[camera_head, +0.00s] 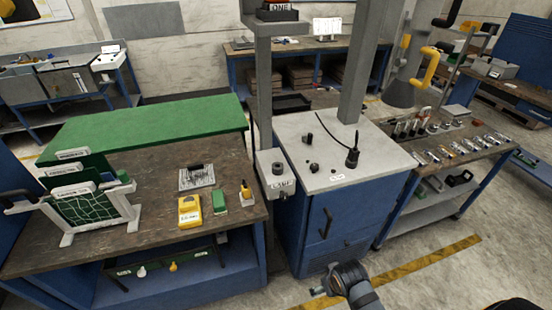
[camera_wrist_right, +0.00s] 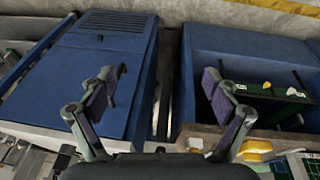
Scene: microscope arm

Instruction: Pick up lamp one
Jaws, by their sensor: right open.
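A dark item with a label reading "ONE" (camera_head: 278,8) sits on a grey bracket at the top of the head view, cut off by the frame edge. I cannot tell whether it is lamp one. A black piece with a cable (camera_head: 352,157) stands on the pale top of the blue cabinet (camera_head: 335,215). My right gripper (camera_wrist_right: 164,75) is open and empty in the right wrist view, in front of the gap between the blue cabinet and the wooden bench. Part of my dark arm shows at the bottom of the head view. My left gripper is not in view.
A wooden bench (camera_head: 150,222) on the left holds a rack of folders (camera_head: 90,205), a yellow box (camera_head: 190,211) and a green block (camera_head: 219,202). A grey post (camera_head: 358,70) rises from the cabinet. Several metal parts lie on the right bench. The floor in front is clear.

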